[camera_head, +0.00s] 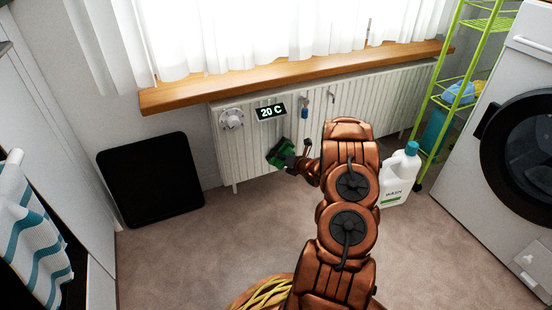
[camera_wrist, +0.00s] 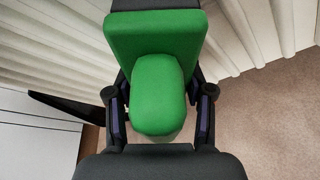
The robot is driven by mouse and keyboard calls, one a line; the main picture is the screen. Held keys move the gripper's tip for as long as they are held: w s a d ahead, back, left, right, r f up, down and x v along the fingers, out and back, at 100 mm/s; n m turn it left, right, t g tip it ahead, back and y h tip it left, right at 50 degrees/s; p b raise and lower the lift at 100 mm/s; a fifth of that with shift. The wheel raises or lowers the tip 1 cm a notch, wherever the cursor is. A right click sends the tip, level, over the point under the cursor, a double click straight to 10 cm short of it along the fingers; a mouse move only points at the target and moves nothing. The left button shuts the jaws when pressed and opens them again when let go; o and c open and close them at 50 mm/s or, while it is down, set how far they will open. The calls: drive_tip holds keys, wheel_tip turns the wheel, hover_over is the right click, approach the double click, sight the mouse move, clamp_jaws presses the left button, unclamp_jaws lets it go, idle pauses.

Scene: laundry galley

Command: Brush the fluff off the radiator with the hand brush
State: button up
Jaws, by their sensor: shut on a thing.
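The white ribbed radiator (camera_head: 350,105) stands under the window sill, with a dial and a "20 C" display at its upper left. The green hand brush (camera_head: 280,150) is at the radiator's lower front, left of its middle. My gripper (camera_head: 291,164) is shut on the brush. In the wrist view the green brush (camera_wrist: 155,40) sits between both fingers, handle toward me, with its dark far edge by the ribs. I cannot tell whether it touches the radiator. I cannot make out any fluff; my arm and the brush hide part of the radiator's front.
A black panel (camera_head: 150,180) leans on the wall at left. A white bottle (camera_head: 400,175) with a teal cap stands right of my arm. A green rack (camera_head: 448,90) and a washing machine (camera_head: 500,150) are at right. Carpet (camera_head: 180,255) is clear at lower left.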

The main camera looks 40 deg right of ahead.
sight(301, 145)
drive_tip(key=shift+s+d, duration=0.9)
drive_tip(key=shift+d, duration=1.65)
drive_tip(key=shift+s+d, duration=0.85)
drive_tip(key=shift+d, duration=1.7)
drive_tip(key=shift+s+d, duration=0.9)
drive_tip(key=shift+d, duration=1.65)
drive_tip(key=shift+w, duration=0.15)
drive_tip(key=shift+c, duration=0.6)
drive_tip(key=shift+w+a, duration=0.25)
drive_tip(key=shift+a, duration=0.5)
drive_tip(key=shift+w+a, duration=0.2)
drive_tip(key=shift+a, duration=0.55)
drive_tip(key=shift+w+a, duration=0.55)
drive_tip(key=shift+a, duration=1.15)
drive_tip(key=shift+w+a, duration=0.6)
drive_tip(key=shift+a, duration=1.15)
drive_tip(key=shift+w+a, duration=0.55)
drive_tip(key=shift+a, duration=1.15)
drive_tip(key=shift+w+a, duration=0.35)
drive_tip(key=shift+a, duration=0.45)
drive_tip(key=shift+w+a, duration=0.3)
drive_tip(key=shift+a, duration=0.45)
drive_tip(key=shift+s, duration=0.1)
